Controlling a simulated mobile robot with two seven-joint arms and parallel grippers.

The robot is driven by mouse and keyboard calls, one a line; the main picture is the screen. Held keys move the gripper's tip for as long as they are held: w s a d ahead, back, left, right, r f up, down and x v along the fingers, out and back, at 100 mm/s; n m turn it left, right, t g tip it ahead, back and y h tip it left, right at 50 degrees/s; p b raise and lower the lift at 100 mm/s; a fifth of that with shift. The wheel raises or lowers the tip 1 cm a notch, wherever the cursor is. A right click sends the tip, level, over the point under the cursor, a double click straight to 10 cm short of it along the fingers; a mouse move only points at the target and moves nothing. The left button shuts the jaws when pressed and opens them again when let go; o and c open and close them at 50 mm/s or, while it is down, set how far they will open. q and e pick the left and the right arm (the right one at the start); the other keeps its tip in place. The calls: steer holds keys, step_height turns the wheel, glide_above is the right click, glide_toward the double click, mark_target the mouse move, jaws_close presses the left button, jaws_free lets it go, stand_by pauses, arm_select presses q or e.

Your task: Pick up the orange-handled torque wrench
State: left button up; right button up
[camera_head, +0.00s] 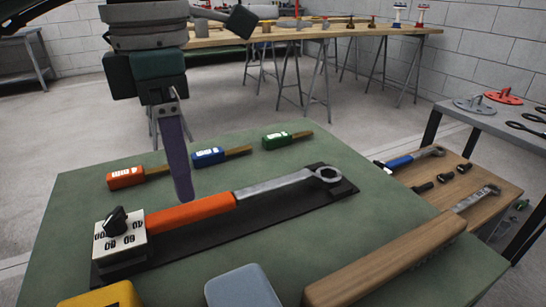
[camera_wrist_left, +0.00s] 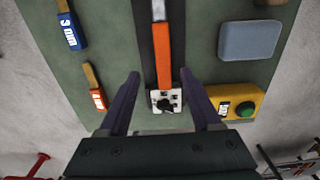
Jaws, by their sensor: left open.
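The torque wrench has an orange handle (camera_head: 191,212) and a grey shaft with a ring head (camera_head: 328,175). It lies along a black tray (camera_head: 247,216) on a green table. A white block with a black knob (camera_head: 118,232) sits at its handle end. My left gripper (camera_head: 183,192) hangs pointing down above the handle. Only one purple finger shows clearly in the head view. In the left wrist view its two fingers (camera_wrist_left: 163,80) are wide apart, on either side of the orange handle (camera_wrist_left: 163,55) near the knob block, holding nothing. My right gripper is not in view.
A yellow box with a green button (camera_wrist_left: 238,103), a blue-grey block (camera_head: 240,287) and a wooden-handled tool (camera_head: 385,264) lie in front. A wooden board (camera_head: 425,195) with smaller tools stands at right.

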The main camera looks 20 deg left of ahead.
mark_target(188, 208)
arm_select(q)
steer(key=f, duration=0.4)
steer(key=f+b, duration=0.1)
steer(key=f, duration=0.1)
steer(key=shift+s+d+f, duration=0.2)
steer(key=shift+s+f, duration=0.05)
steer(key=shift+f, duration=0.1)
jaws_close()
steer(key=shift+r, duration=0.1)
stand_by(1.0)
